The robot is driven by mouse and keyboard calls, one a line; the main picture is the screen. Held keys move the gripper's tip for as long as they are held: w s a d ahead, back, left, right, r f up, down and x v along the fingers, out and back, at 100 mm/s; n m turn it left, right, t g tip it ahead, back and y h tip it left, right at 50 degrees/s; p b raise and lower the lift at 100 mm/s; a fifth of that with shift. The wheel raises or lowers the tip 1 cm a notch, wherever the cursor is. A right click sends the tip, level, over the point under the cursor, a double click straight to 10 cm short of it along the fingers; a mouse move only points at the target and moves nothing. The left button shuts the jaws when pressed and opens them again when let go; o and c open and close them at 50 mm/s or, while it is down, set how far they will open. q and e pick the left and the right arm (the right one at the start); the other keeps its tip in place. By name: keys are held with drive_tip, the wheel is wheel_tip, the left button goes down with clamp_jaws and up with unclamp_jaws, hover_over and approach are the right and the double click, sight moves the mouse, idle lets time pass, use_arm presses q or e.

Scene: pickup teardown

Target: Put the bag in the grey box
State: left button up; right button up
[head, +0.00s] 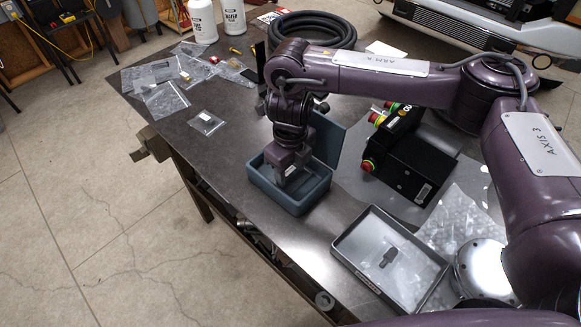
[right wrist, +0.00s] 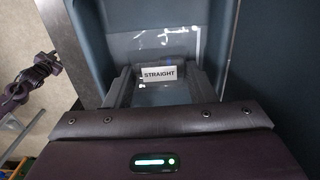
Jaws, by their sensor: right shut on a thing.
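The grey-blue box (head: 262,180) stands open on the table, its lid (head: 329,140) hinged up at the back right. My right gripper (head: 291,177) reaches down into it from above. In the right wrist view my right gripper (right wrist: 160,92) is shut on a clear bag (right wrist: 162,97) with a white label reading STRAIGHT. The box (right wrist: 97,50) surrounds the fingers there. The bag's lower part is hidden, so I cannot tell whether it touches the box floor. My left gripper is not in view in the head view.
A shallow grey tray (head: 352,267) with a bagged dark part stands at front right. A black device (head: 405,168) with red buttons is right of the box. A vise (head: 150,146) juts from the left edge.

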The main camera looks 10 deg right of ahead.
sight(290, 172)
drive_tip(key=shift+f, duration=0.2)
drive_tip(key=o, duration=0.7)
drive_tip(key=shift+r, duration=0.1)
wheel_tip(290, 172, up, 12)
drive_tip(key=shift+r+b, duration=0.15)
drive_tip(key=shift+b, duration=0.15)
drive_tip(key=shift+r, duration=0.1)
